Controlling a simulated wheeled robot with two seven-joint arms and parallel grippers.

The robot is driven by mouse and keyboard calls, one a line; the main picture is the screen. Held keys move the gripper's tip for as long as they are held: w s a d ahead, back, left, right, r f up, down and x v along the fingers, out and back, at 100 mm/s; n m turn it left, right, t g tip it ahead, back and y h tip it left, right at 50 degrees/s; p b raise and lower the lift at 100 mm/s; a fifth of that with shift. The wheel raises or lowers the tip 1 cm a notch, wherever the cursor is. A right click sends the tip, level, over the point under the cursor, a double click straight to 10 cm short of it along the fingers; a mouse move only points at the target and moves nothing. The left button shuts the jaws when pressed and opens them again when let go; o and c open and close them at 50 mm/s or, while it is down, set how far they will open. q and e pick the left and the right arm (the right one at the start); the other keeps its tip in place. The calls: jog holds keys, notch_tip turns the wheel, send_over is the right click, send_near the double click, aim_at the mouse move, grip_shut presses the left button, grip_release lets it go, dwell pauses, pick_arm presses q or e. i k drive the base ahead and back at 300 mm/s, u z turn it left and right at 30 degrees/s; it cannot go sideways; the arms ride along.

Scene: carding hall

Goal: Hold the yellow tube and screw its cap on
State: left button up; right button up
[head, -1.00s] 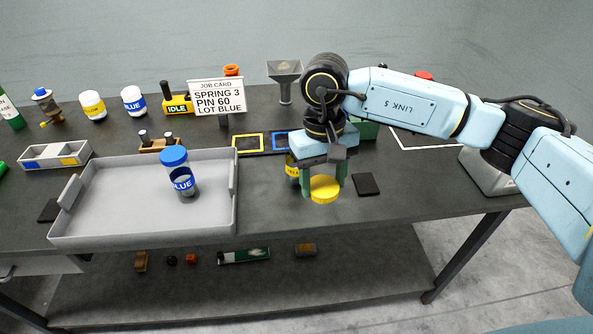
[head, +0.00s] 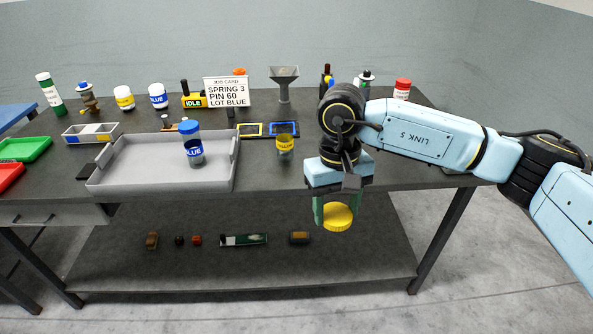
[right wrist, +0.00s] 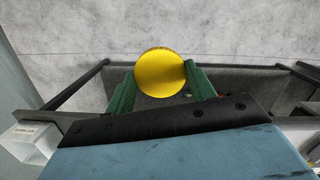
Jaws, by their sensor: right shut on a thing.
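The yellow cap (head: 338,217) is held between the green fingers of my right gripper (head: 336,208), in front of the table's front edge and below the tabletop's level in the head view. The right wrist view also shows the cap (right wrist: 160,73) between the two fingers. The yellow tube (head: 285,147), a clear container with a yellow label, stands upright and without a cap on the table, left of my right gripper and apart from it. My left gripper is not in view.
A grey tray (head: 120,178) left of the tube holds a blue-capped tube (head: 190,145). Behind stand a job card (head: 226,92), a funnel (head: 284,80) and several bottles. Blue-framed and yellow-framed squares lie behind the tube. A lower shelf (head: 340,270) bears small parts.

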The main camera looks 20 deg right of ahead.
aim_at(285, 141)
jog(key=k, duration=0.5)
jog(key=z, duration=0.8)
jog(key=i, duration=2.1)
jog(key=u, duration=0.95)
